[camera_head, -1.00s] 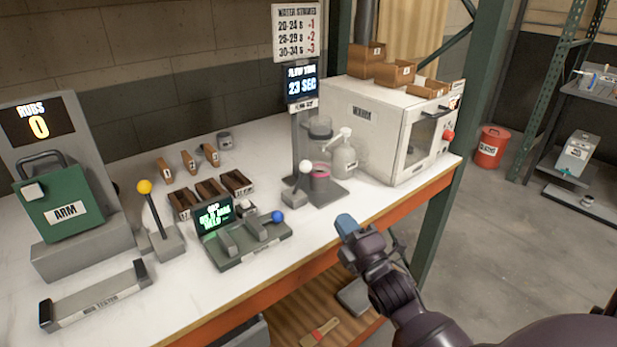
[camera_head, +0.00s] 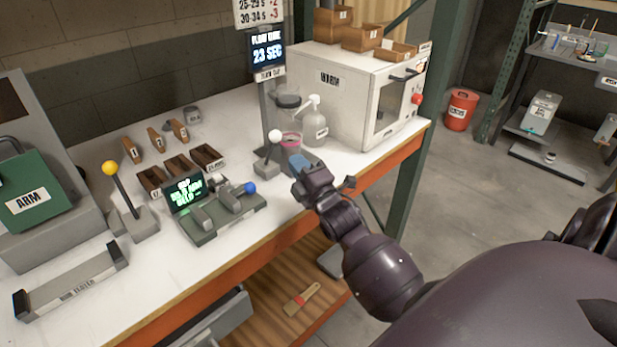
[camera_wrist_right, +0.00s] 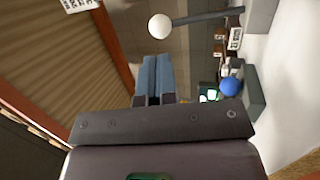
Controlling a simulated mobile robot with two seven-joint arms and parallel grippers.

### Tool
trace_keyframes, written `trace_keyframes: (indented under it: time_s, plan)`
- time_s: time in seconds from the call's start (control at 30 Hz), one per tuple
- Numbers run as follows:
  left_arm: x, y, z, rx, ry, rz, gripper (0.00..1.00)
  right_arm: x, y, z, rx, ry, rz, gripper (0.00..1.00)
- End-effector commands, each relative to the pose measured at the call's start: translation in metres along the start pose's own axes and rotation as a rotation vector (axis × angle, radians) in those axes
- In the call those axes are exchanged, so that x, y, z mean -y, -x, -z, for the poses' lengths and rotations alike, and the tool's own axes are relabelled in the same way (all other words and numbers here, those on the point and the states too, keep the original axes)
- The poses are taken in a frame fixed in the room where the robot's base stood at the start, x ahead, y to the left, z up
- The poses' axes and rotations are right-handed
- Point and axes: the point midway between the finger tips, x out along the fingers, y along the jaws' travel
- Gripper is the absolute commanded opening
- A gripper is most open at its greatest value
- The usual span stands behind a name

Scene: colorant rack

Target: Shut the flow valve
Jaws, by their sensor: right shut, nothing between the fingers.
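I take this to be the flow valve. The white knob (camera_wrist_right: 159,27) also shows in the right wrist view, beyond my fingertips. My right gripper (camera_head: 298,162), with blue fingers, is just right of the lever and appears apart from it. Its fingers (camera_wrist_right: 152,78) are shut and empty. My left gripper is not in view.
A clear bottle with a white pump (camera_head: 313,125) and the white warming oven (camera_head: 345,90) stand behind my right gripper. A yellow-knob lever (camera_head: 109,168) stands farther left. The table's orange edge (camera_head: 240,257) runs below.

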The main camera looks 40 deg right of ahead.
Motion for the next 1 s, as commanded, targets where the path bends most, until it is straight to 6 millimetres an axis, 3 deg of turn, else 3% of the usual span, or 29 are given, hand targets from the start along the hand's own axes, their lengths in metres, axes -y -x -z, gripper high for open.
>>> trace_keyframes:
  time_s: [0.2, 0.4, 1.0]
  plan:
    - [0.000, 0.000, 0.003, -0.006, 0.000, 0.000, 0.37, -0.001, -0.036, 0.000, -0.001, -0.001, -0.002, 0.00]
    - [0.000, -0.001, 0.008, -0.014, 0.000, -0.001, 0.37, 0.000, -0.054, 0.000, 0.001, 0.000, 0.001, 0.00]
    - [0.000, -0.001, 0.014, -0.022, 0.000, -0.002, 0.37, -0.001, -0.063, 0.000, 0.000, 0.001, 0.008, 0.00]
